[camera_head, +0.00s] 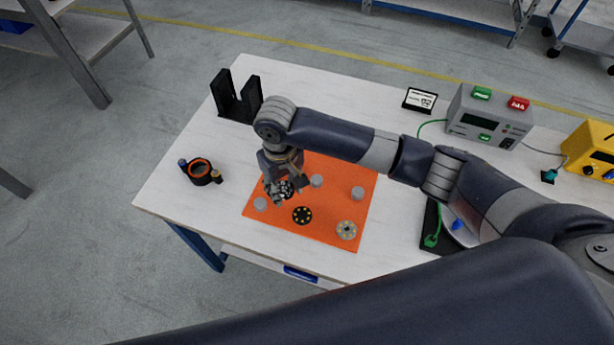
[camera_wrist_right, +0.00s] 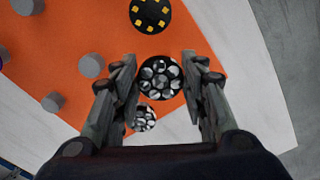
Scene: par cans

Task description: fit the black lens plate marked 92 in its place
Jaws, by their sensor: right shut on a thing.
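A black round lens plate with pale lenses (camera_wrist_right: 160,75) is between my right gripper's fingertips (camera_wrist_right: 158,62) in the right wrist view. No number on it can be read. In the head view my right gripper (camera_head: 281,189) points down over the orange mat and is shut on that plate (camera_head: 286,188), partly hidden by the fingers. A black can with an orange rim (camera_head: 201,171) stands on the table left of the mat. My left gripper is out of view.
A black stand (camera_head: 238,97), a grey box (camera_head: 487,117) and a yellow device (camera_head: 589,148) stand farther back.

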